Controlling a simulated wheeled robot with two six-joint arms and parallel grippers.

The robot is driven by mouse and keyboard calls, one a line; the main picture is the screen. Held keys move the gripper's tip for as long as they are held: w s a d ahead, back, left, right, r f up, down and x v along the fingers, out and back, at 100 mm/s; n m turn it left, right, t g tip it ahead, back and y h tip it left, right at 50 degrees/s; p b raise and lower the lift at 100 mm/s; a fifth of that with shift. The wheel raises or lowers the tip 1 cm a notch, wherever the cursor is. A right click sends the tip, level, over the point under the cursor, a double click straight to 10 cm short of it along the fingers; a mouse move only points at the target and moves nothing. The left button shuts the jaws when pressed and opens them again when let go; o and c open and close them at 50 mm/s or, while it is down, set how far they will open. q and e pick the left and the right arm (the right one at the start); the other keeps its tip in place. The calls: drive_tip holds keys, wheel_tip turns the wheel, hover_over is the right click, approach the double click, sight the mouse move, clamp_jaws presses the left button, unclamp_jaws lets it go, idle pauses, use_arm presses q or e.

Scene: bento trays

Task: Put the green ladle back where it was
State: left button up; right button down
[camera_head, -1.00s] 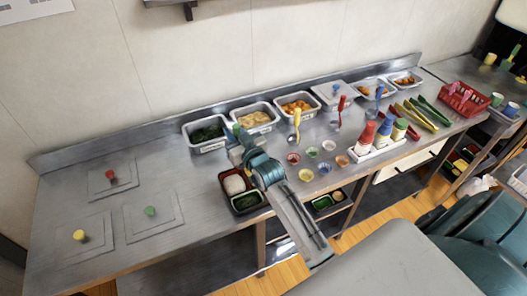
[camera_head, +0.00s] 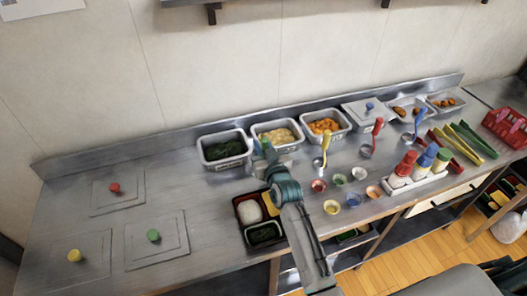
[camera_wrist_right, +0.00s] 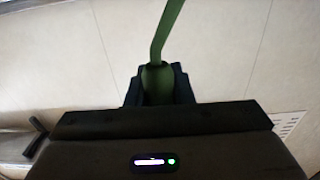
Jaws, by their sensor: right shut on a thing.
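My right gripper (camera_head: 268,154) is shut on the green ladle, near the front of the tray of yellow food (camera_head: 275,134). In the right wrist view the green ladle's handle (camera_wrist_right: 166,35) rises from between the fingers. In the head view the ladle is small and mostly hidden by the gripper, and I cannot make out its bowl. A yellow ladle (camera_head: 324,148), a red ladle (camera_head: 374,135) and a blue ladle (camera_head: 418,118) stand along the counter to the right. My left gripper is out of view.
A tray of dark greens (camera_head: 222,163) and a tray of orange food (camera_head: 343,133) flank the yellow one. A bento box (camera_head: 242,227) lies beside my right forearm. Small coloured cups and a bottle caddy (camera_head: 415,184) stand to the right. Knobbed lids (camera_head: 130,199) lie at left.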

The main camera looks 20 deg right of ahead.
drive_tip(key=shift+f, duration=1.4)
drive_tip(key=shift+f+b, duration=0.2)
drive_tip(key=shift+b, duration=0.15)
drive_tip(key=c, duration=1.3)
unclamp_jaws()
drive_tip(key=shift+r, duration=0.1)
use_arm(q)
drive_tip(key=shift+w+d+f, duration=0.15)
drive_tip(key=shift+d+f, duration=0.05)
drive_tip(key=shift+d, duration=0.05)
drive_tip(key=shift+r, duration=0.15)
use_arm(e)
drive_tip(key=shift+s+r, duration=0.1)
drive_tip(key=shift+r, duration=0.05)
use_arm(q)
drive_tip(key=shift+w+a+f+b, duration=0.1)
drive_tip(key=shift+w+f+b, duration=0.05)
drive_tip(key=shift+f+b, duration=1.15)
use_arm(e)
drive_tip(key=shift+s+d, duration=0.1)
drive_tip(key=shift+s, duration=3.55)
